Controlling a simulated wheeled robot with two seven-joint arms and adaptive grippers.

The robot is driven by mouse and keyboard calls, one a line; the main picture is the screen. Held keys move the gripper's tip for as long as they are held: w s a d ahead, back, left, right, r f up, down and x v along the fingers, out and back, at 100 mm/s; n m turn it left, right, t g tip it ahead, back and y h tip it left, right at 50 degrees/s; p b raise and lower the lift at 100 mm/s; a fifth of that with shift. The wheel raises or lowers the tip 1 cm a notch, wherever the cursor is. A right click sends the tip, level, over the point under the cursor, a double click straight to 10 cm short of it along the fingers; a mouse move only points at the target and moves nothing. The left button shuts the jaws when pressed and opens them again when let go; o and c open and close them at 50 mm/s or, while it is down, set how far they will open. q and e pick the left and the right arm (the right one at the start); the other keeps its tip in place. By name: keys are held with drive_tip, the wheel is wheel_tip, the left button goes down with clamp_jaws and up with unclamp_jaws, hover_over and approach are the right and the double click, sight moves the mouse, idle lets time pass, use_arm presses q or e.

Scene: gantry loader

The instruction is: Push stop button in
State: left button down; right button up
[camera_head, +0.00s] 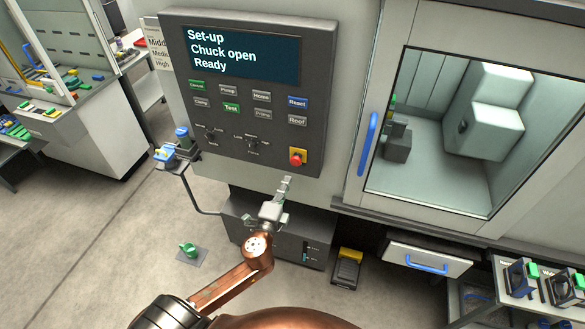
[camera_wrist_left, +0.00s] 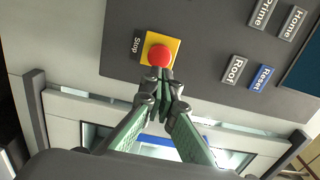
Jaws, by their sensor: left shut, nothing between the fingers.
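The stop button (camera_head: 297,157) is a red round knob on a yellow square plate at the lower right of the dark control panel (camera_head: 240,165). In the left wrist view the red stop button (camera_wrist_left: 159,56) shows just beyond the fingertips, beside a "Stop" label (camera_wrist_left: 137,45). My left gripper (camera_head: 286,181) is shut and empty, below the button in the head view. In the wrist view the left gripper's tips (camera_wrist_left: 162,74) overlap the lower edge of the yellow plate; I cannot tell whether they touch it. My right gripper is not in view.
The panel's screen (camera_head: 240,52) reads "Set-up, Chuck open, Ready". Several labelled buttons and two knobs sit left of the stop button. A window door with a blue handle (camera_head: 367,143) stands to the right. A yellow-and-black pedal (camera_head: 346,268) lies on the floor.

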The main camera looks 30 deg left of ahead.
sight(295, 163)
use_arm(q)
drive_tip(key=p+x, duration=0.1)
drive_tip(key=x, duration=0.6)
